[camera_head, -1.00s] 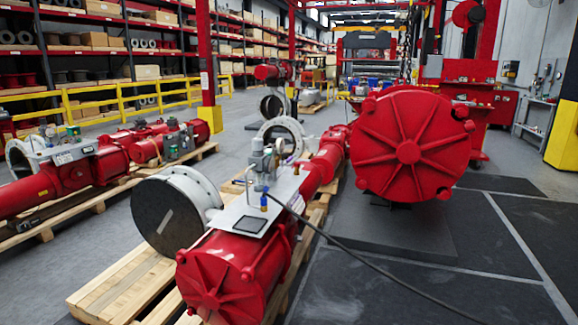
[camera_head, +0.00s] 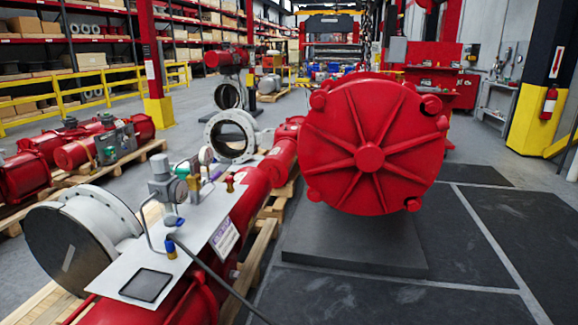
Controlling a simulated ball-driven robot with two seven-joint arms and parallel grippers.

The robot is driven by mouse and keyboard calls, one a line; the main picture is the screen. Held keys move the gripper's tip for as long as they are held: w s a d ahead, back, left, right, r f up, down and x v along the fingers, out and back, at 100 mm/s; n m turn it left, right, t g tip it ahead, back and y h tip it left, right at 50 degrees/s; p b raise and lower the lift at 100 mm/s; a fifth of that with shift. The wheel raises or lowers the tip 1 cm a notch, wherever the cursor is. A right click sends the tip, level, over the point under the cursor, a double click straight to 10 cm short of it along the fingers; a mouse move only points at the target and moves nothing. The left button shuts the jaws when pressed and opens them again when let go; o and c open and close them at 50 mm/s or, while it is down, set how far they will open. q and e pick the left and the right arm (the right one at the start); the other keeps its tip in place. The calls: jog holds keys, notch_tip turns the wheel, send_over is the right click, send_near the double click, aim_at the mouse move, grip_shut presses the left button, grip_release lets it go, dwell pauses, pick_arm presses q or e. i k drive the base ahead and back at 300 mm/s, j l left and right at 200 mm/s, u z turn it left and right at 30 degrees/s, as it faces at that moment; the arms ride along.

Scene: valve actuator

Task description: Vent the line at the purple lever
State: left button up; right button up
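The valve actuator (camera_head: 262,180) is a long red cylinder assembly lying on a wooden pallet. A light grey plate (camera_head: 205,238) on top of it carries a grey regulator (camera_head: 164,180), a round gauge (camera_head: 205,155), brass fittings and thin tubing. A small purplish piece, perhaps the purple lever (camera_head: 211,180), shows among the fittings behind the regulator, too small to make out its position. A blue and brass fitting (camera_head: 171,248) joins a dark hose (camera_head: 222,280). Neither of my grippers is in view.
A grey valve disc (camera_head: 80,240) sits at the left. Another red actuator (camera_head: 80,150) lies farther left. The floor at the right is clear.

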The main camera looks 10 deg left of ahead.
aim_at(204, 182)
jog(key=i+u, duration=0.1)
jog(key=i, duration=0.4)
jog(key=i+l+u, duration=0.15)
jog(key=i, duration=0.3)
jog(key=i+l+u, duration=0.1)
jog(key=i, duration=0.4)
jog(key=i+l+u, duration=0.1)
jog(key=i, duration=0.35)
jog(key=l, duration=0.1)
